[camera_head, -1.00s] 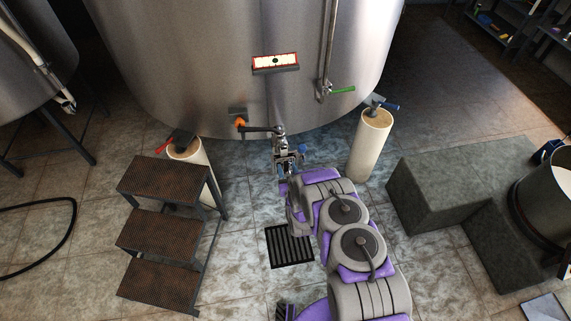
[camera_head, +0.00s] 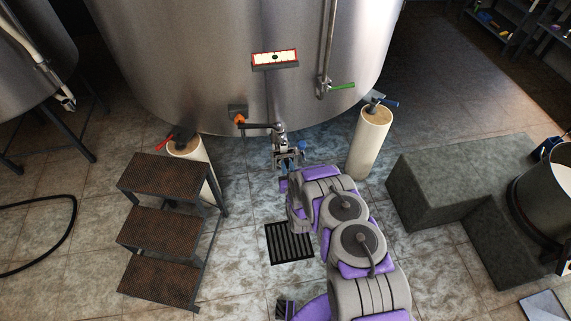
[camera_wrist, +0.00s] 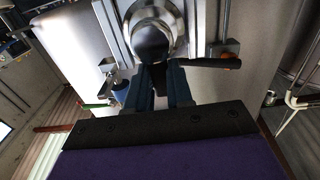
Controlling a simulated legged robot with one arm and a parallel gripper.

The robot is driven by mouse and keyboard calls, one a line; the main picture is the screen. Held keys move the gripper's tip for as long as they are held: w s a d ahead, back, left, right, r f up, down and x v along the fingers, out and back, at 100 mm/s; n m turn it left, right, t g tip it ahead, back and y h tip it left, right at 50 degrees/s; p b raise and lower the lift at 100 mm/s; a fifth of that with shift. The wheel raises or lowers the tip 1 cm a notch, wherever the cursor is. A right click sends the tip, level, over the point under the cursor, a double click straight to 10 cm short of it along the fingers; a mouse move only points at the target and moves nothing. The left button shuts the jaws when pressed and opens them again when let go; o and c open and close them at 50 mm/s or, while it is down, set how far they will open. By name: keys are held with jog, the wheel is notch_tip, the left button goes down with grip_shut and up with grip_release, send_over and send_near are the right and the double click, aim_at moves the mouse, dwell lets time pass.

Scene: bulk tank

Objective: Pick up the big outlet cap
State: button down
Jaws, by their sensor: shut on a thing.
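The outlet at the foot of the big steel tank (camera_head: 180,70) shows in the wrist view as a bright metal ring around a dark round cap (camera_wrist: 152,42), which I take for the big outlet cap. My gripper (camera_wrist: 162,76) has its two dark blue fingers at the cap's lower edge and is shut on it. The exact contact is dark and partly hidden. In the head view my gripper (camera_head: 286,160) is just below the outlet pipe (camera_head: 279,134), and the cap cannot be made out there.
A black lever with an orange end (camera_head: 240,119) sticks out left of the outlet. A rusty step stool (camera_head: 160,235) stands at left and a grey block step (camera_head: 440,190) at right. Pale tank legs (camera_head: 370,145) flank my arm. A floor drain (camera_head: 289,243) lies below.

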aim_at(288, 169)
jog(key=shift+a+r, duration=0.1)
jog(key=shift+r+p, duration=0.35)
jog(key=shift+r, duration=0.05)
notch_tip(288, 169, up, 18)
jog(key=p, duration=0.8)
jog(key=s+d+r+m+h+b, duration=0.2)
jog(key=d+r+h, duration=0.3)
jog(key=d+r, duration=1.4)
notch_tip(288, 169, up, 3)
jog(key=shift+s+f+m+t, duration=0.1)
jog(key=shift+s+m+t, duration=0.2)
jog(key=shift+m, duration=0.3)
